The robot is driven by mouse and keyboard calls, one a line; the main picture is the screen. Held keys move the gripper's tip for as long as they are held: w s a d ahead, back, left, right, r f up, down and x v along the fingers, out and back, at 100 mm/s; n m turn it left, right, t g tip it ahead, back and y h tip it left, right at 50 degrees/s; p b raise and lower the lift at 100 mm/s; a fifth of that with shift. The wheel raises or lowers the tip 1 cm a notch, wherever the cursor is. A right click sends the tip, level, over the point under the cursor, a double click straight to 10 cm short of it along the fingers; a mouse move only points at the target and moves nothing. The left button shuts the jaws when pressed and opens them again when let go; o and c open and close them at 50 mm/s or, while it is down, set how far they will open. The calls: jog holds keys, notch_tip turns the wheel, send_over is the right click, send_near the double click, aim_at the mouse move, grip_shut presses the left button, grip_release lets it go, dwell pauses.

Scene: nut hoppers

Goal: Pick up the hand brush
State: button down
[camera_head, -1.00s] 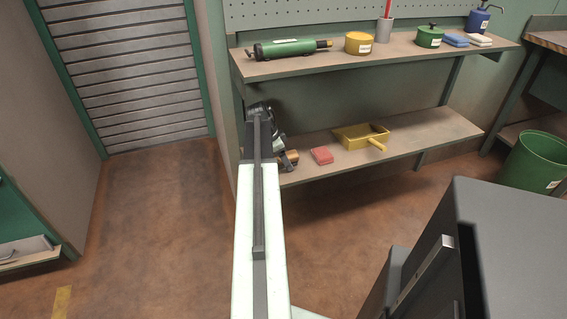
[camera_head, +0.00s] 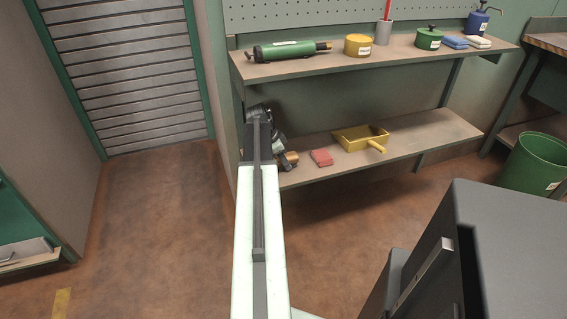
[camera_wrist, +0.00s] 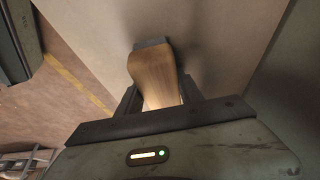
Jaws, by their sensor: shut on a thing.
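The hand brush shows in the wrist view as a tan wooden handle (camera_wrist: 155,76) with a dark end piece at its far end. My gripper (camera_wrist: 158,98) is shut on the handle, with a dark finger on each side of it. In the head view, a small brown bit of the brush (camera_head: 291,158) shows at the left end of the lower shelf, beside the end of my arm. My arm hides most of the gripper there, and the bristles cannot be made out.
The lower shelf (camera_head: 425,138) holds a red block (camera_head: 321,157) and a yellow dustpan (camera_head: 352,141) right of the gripper. The upper shelf (camera_head: 385,55) above carries a green cylindrical tool (camera_head: 290,50) and several containers. A green bin (camera_head: 535,165) stands at right. Floor at left is clear.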

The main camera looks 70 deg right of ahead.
aim_at(288, 157)
jog(key=r+p, duration=0.2)
jog(key=r, duration=0.1)
jog(key=r+p, duration=0.1)
jog(key=p, duration=0.1)
jog(key=shift+s+a+r, duration=0.2)
jog(key=shift+s, duration=0.1)
jog(key=s+a, duration=0.8)
jog(key=s, duration=0.5)
jog(key=shift+r+p, duration=0.35)
jog(key=shift+r, duration=0.05)
